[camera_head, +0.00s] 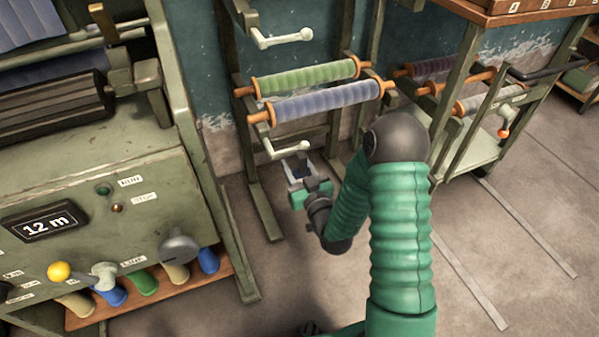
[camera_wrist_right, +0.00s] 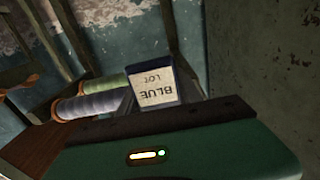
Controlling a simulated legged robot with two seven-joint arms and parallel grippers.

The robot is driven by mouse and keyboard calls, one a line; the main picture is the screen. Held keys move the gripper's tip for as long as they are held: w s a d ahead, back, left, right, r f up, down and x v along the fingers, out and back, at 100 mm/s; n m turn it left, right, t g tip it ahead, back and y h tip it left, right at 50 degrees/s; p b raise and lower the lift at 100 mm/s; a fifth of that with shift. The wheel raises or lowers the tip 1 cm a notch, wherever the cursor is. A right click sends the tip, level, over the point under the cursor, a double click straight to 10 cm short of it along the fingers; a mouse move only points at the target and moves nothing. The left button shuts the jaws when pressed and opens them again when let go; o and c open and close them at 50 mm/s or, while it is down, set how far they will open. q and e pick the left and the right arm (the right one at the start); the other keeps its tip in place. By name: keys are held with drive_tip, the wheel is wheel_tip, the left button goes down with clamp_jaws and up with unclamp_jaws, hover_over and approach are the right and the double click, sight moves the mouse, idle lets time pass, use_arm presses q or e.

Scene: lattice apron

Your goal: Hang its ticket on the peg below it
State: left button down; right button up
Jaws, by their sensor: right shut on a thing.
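My right gripper (camera_head: 300,176) is low in front of the rack and shut on a ticket. The ticket (camera_wrist_right: 155,84) is a pale card with a blue border reading "BLUE LOT", upside down in the right wrist view. In the head view it is small and mostly hidden by the gripper. A blue roll (camera_head: 326,101) with orange ends lies across the rack; it also shows in the wrist view (camera_wrist_right: 92,107). A pale peg (camera_head: 290,150) with an upturned tip sticks out below this roll, just above my gripper. My left gripper is not in view.
A green roll (camera_head: 308,77) lies behind the blue one. Another pale peg (camera_head: 284,37) is higher up. A green machine (camera_head: 100,200) with a "12 m" display stands left. A cart (camera_head: 470,150) with rolls stands right.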

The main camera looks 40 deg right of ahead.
drive_tip(key=x, duration=0.2)
drive_tip(key=f+b+x, duration=0.1)
drive_tip(key=x, duration=0.2)
drive_tip(key=shift+w+f, duration=0.15)
drive_tip(key=shift+w, duration=0.05)
drive_tip(key=o, duration=1.4)
drive_tip(key=shift+o, duration=0.2)
drive_tip(key=shift+s, duration=0.1)
